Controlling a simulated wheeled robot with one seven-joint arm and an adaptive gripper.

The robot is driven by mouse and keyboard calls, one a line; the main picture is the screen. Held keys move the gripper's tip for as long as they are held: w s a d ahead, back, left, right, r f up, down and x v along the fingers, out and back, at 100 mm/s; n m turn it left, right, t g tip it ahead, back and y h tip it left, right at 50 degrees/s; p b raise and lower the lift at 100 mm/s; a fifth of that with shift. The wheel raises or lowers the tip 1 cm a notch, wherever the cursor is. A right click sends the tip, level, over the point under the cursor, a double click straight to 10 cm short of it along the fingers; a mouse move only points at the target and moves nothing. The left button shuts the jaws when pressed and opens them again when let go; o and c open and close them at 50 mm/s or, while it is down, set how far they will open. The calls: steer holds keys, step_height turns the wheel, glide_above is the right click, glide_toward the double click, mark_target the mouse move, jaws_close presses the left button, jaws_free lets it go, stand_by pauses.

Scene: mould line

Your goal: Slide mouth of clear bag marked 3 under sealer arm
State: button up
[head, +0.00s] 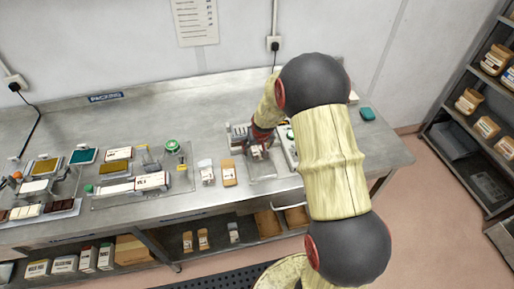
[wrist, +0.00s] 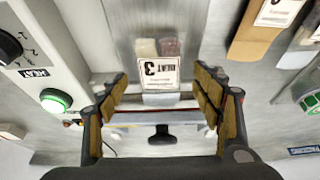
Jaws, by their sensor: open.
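The clear bag marked 3 (wrist: 158,68) lies between my fingers in the wrist view, its white label upside down and pale and brownish contents above it. My gripper (wrist: 160,84) is open, one finger on each side of the bag, with gaps on both sides. In the head view my gripper (head: 257,148) is low over the sealer area and mostly hides the bag. The sealer arm (wrist: 130,118) crosses below the bag in the wrist view, with a black handle (wrist: 162,137). Whether the bag's mouth lies under the arm is unclear.
A sealer control panel (wrist: 40,75) with a knob and a lit green button (wrist: 55,100) stands close to my left finger. Brown and white pouches (head: 228,173) lie on the steel bench (head: 210,110) left of my gripper. Trays and moulds fill the bench's left part.

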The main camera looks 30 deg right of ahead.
steer(key=v, duration=1.2)
steer(key=shift+s+f, duration=0.1)
steer(key=shift+s, duration=0.05)
steer(key=s+a+f+g, duration=0.2)
steer(key=s, duration=0.4)
steer(key=s+a+r+n+t+b, duration=0.1)
steer(key=s+a+r+b, duration=0.2)
steer(key=s+a+r, duration=0.4)
steer(key=s+a+r+n+t+y+b, duration=0.1)
steer(key=s+a+r+b, duration=0.3)
steer(key=s, duration=1)
steer(key=shift+s+a+r+n+t, duration=0.25)
steer(key=shift+a+r+n+t, duration=0.4)
steer(key=shift+a+r, duration=1.2)
